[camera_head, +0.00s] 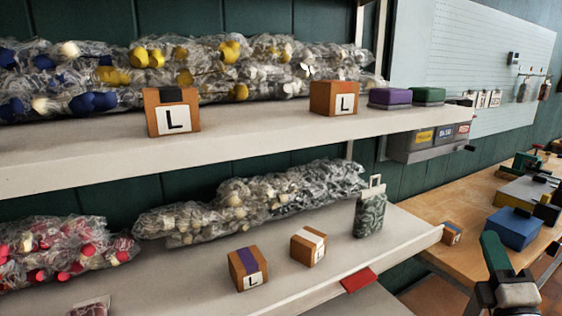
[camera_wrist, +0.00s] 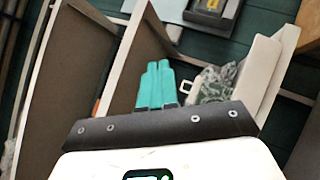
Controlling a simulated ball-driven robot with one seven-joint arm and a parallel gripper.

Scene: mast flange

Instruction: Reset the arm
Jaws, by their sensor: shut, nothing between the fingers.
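My gripper (camera_wrist: 155,68) shows in the wrist view with its teal fingers together and nothing between them. In the head view my gripper (camera_head: 490,236) is at the lower right, in front of the wooden bench and right of the shelves. Its fingers point up and slightly left. It appears clear of the shelf goods. In the wrist view a patterned bag (camera_wrist: 218,80) with a white handle lies beyond and to the right of the fingers; they look apart from it. The same patterned bag (camera_head: 369,213) stands upright at the right of the lower shelf in the head view.
The upper shelf (camera_head: 80,160) and lower shelf (camera_head: 190,272) hold clear bags and labelled boxes. A red tag (camera_head: 358,280) is on the lower shelf's front edge. A blue box (camera_head: 513,229) sits on the wooden bench (camera_head: 450,200). Grey bins (camera_head: 425,145) hang behind it.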

